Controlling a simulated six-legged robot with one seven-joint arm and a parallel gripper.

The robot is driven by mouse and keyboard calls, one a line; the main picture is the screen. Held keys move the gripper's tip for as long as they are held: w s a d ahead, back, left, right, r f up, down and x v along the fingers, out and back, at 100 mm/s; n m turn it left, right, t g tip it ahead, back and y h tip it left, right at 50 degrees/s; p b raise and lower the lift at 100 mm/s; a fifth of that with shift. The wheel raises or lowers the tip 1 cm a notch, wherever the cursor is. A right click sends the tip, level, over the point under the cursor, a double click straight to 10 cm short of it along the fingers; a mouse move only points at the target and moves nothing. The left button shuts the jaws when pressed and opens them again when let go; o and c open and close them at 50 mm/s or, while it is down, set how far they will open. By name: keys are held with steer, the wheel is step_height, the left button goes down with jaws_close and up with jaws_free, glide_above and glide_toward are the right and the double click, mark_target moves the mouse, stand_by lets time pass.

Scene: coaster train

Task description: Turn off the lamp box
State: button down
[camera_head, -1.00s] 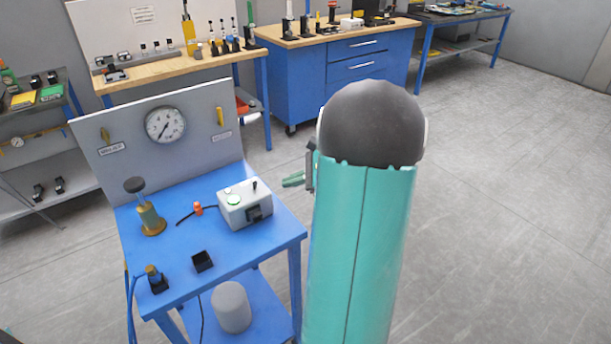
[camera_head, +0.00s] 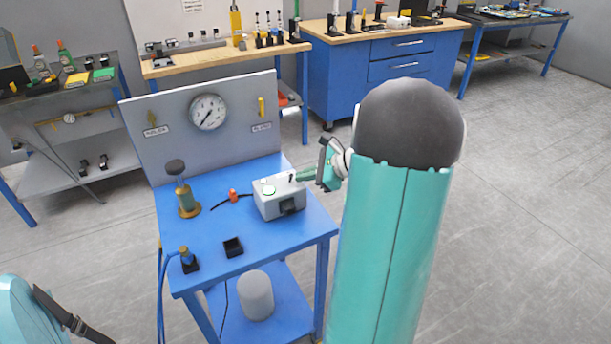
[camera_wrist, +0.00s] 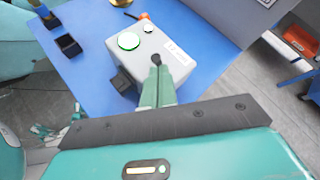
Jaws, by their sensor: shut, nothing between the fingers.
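The lamp box (camera_head: 281,201) is a light grey box on the blue table (camera_head: 218,221).
A grey panel with a gauge (camera_head: 208,112) rises behind. Open floor lies to the right.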

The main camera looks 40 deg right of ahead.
steer(key=shift+w+d+r+m+g, duration=0.1)
steer(key=shift+w+r+m+g, duration=0.25)
steer(key=shift+g, duration=0.55)
steer(key=shift+w+r+m+g, duration=0.1)
steer(key=shift+w+m+g, duration=0.2)
steer(key=shift+g, duration=0.3)
steer(key=g, duration=0.1)
steer(key=w+m+g+y, duration=0.1)
steer(key=shift+w+d+r+g, duration=0.15)
steer(key=shift+d+r+g, duration=0.05)
steer(key=shift+d+g, duration=0.1)
steer(key=shift+r, duration=0.15)
steer(key=shift+r, duration=0.65)
